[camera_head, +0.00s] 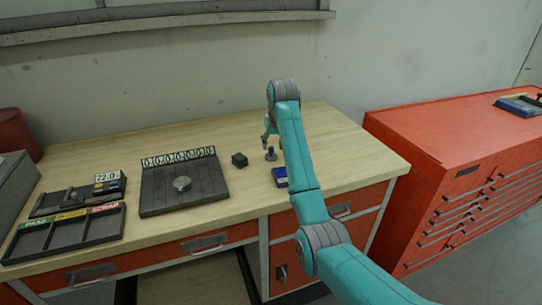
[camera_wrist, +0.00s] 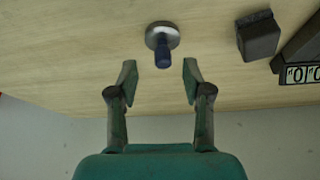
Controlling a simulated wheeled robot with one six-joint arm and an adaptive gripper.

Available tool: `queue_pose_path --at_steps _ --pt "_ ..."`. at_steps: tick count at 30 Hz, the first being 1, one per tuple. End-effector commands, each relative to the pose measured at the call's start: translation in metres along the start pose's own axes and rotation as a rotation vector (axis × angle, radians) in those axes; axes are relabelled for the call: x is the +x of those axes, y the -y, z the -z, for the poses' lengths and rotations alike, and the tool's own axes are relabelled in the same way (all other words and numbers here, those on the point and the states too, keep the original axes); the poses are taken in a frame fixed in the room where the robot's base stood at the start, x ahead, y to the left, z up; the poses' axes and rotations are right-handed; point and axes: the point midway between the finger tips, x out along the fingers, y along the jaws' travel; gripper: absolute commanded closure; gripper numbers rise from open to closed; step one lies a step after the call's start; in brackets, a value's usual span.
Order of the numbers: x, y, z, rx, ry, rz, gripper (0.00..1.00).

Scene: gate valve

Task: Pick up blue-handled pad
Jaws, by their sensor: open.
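The blue-handled pad has a round grey metal base and an upright dark blue handle. It stands on the wooden workbench, and in the wrist view the pad (camera_wrist: 162,42) lies just beyond and between my fingertips. In the head view the pad (camera_head: 271,154) stands beside my arm. My gripper (camera_wrist: 160,78) is open with nothing between its fingers, apart from the pad. In the head view my gripper (camera_head: 267,134) is small and partly hidden behind my teal arm.
A dark block (camera_head: 239,160) stands left of the pad; it also shows in the wrist view (camera_wrist: 258,36). A dark plate with number tags (camera_head: 183,186) and a sorting tray (camera_head: 67,233) lie farther left. A red cabinet (camera_head: 430,130) stands right.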

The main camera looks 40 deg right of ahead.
Motion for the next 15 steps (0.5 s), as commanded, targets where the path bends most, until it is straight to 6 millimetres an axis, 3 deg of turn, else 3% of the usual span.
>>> queue_pose_path --at_steps 7,15 --pt "0.035 0.004 0.001 0.0 0.003 0.0 0.5" --pt "0.043 0.004 0.002 0.0 0.001 0.0 0.5"
